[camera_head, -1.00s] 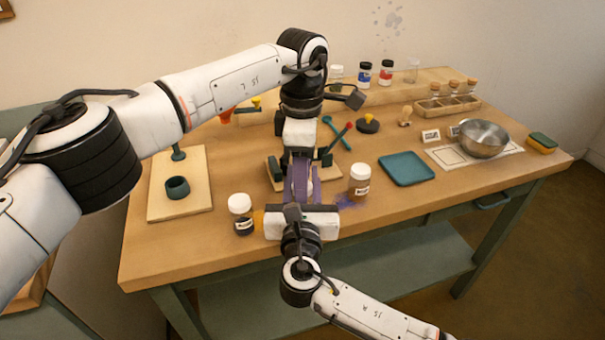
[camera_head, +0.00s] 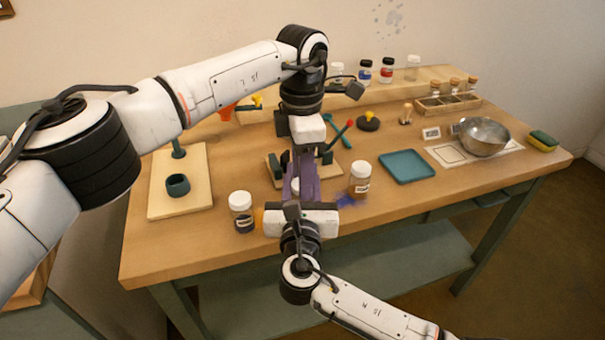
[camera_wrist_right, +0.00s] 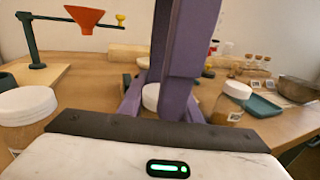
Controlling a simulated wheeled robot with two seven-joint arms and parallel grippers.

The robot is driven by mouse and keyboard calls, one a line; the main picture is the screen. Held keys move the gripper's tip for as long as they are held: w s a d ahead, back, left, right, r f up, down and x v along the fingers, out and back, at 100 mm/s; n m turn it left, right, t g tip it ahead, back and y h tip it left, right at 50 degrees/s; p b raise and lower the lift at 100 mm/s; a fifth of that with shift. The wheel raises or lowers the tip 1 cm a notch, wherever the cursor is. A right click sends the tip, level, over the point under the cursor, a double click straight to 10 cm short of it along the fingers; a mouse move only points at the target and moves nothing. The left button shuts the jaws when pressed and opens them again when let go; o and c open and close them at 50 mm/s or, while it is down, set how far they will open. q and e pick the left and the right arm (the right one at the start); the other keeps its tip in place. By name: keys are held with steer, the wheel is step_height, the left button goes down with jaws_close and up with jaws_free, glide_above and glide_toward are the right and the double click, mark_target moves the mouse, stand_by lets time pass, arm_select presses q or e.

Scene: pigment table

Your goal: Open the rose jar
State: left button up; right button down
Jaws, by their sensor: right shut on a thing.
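A white-lidded jar (camera_head: 296,186) stands at the table's front middle, mostly hidden by purple fingers; its label and contents do not show, so I cannot tell that it is the rose jar. Its white lid also shows in the right wrist view (camera_wrist_right: 151,97). My right gripper (camera_head: 299,194) reaches in from the front and is shut on this jar. My left gripper (camera_head: 302,167) points down from above, its fingers close to the lid; whether they touch it or are open or shut is unclear.
A white-lidded jar (camera_head: 241,212) stands left of my right gripper and a brownish jar (camera_head: 360,179) stands right. A teal tray (camera_head: 406,167), metal bowl (camera_head: 483,137) and sponge (camera_head: 543,141) are farther right. A wooden board (camera_head: 195,203) with a funnel stand lies left.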

arm_select(q)
steer(key=shift+o, duration=0.8)
arm_select(e)
steer(key=shift+d+f, duration=0.15)
steer(key=shift+f, duration=0.1)
arm_select(q)
steer(key=shift+d+r, duration=0.1)
steer(key=shift+r, duration=0.45)
step_height(320, 180, up, 3)
steer(key=shift+r, duration=0.2)
arm_select(e)
steer(key=c, duration=1.3)
jaws_free()
arm_select(q)
steer(key=shift+f, duration=0.1)
arm_select(e)
steer(key=shift+o, duration=0.5)
steer(key=shift+r, duration=0.1)
